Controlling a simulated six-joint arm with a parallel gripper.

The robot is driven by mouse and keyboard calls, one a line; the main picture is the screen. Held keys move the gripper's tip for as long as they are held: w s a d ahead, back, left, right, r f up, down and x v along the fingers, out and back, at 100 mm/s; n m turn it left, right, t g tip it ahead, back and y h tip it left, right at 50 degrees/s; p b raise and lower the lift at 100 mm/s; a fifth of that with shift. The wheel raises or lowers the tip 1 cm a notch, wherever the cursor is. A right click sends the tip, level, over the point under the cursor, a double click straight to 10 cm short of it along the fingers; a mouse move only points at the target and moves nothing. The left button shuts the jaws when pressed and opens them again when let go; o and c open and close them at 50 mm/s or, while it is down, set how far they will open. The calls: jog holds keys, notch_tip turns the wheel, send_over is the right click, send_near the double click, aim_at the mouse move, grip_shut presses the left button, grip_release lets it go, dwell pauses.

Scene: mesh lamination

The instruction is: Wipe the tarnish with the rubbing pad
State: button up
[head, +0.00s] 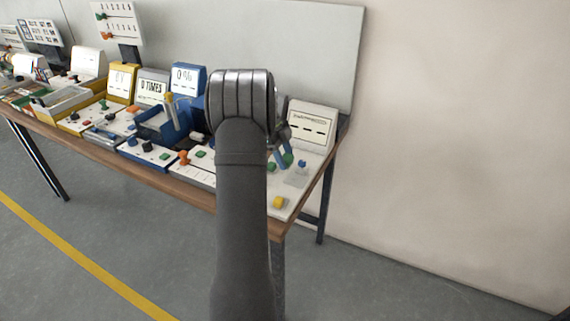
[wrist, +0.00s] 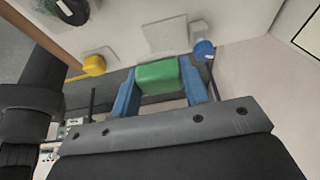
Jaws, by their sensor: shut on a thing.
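My gripper (wrist: 160,88) has blue fingers and is shut on a green block (wrist: 157,75), which looks like the rubbing pad. In the head view my gripper (head: 283,158) is partly hidden behind my arm, over the white panel at the right end of the bench, with the green pad (head: 289,159) at its tip. A grey, dull square patch (wrist: 165,34), which looks like the tarnish, lies on the white panel just beyond the pad. It also shows in the head view (head: 297,180). I cannot tell whether the pad touches the panel.
A blue knob (wrist: 204,49) stands close to my right finger, and a yellow knob (wrist: 94,65) is at the left. A white display box (head: 312,126) stands behind the panel. Several coloured stations crowd the bench to the left. The bench edge (head: 306,200) is near on the right.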

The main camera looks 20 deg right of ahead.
jog(key=shift+r, duration=0.9)
jog(key=shift+d+n, duration=0.6)
jog(key=shift+n, duration=0.1)
jog(key=d+r+n+t, duration=0.3)
jog(key=d+n+t, duration=0.3)
jog(key=d+n, duration=0.85)
jog(key=n, duration=0.2)
send_over(298, 156)
jog(key=f, duration=0.7)
jog(key=shift+s+a+f, duration=0.1)
jog(key=shift+s+a, duration=0.25)
jog(key=shift+a, duration=0.05)
jog(key=shift+f, duration=2)
